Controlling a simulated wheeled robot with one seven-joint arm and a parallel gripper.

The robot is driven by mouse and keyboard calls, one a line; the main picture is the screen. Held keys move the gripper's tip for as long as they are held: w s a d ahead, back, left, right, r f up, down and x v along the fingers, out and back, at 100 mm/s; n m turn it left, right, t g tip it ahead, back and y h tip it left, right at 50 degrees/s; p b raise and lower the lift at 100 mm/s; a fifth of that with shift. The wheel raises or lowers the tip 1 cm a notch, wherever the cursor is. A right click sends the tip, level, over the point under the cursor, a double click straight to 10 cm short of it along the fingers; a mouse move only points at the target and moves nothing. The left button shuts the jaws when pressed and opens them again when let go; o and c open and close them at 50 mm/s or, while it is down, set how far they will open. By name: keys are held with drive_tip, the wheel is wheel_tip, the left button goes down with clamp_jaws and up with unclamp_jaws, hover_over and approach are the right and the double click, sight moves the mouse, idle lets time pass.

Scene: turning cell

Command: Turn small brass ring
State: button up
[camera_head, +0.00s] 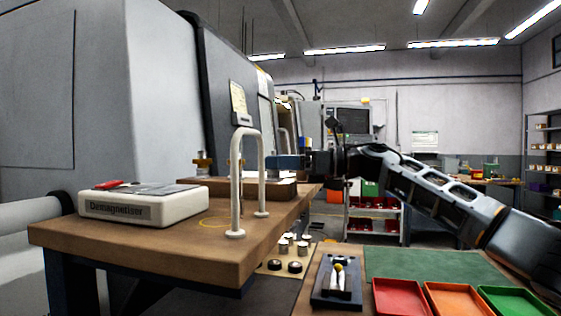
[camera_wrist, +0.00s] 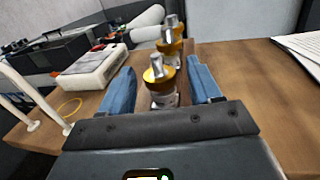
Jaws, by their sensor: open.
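Two upright metal posts, each with a brass ring around it, stand in line in the wrist view. The nearer brass ring (camera_wrist: 159,75) sits between the blue fingers of my gripper (camera_wrist: 160,66), with a gap visible on each side. The farther brass ring (camera_wrist: 170,46) is just beyond it. I cannot tell which is the small one. In the head view one brass ring (camera_head: 203,161) shows at the back of the wooden bench, and the white handle partly hides the other. My gripper (camera_head: 284,162) is open and reaches in from the right.
A white demagnetiser (camera_head: 142,205) stands on the wooden bench (camera_head: 180,249), with a white arched handle (camera_head: 236,190) at the bench edge. A thin yellow loop (camera_wrist: 70,107) lies on the bench. Coloured trays, including a red one (camera_head: 400,298), stand lower right. A white sheet (camera_wrist: 302,50) lies right.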

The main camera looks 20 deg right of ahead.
drive_tip(key=c, duration=1)
drive_tip(key=shift+c, duration=0.3)
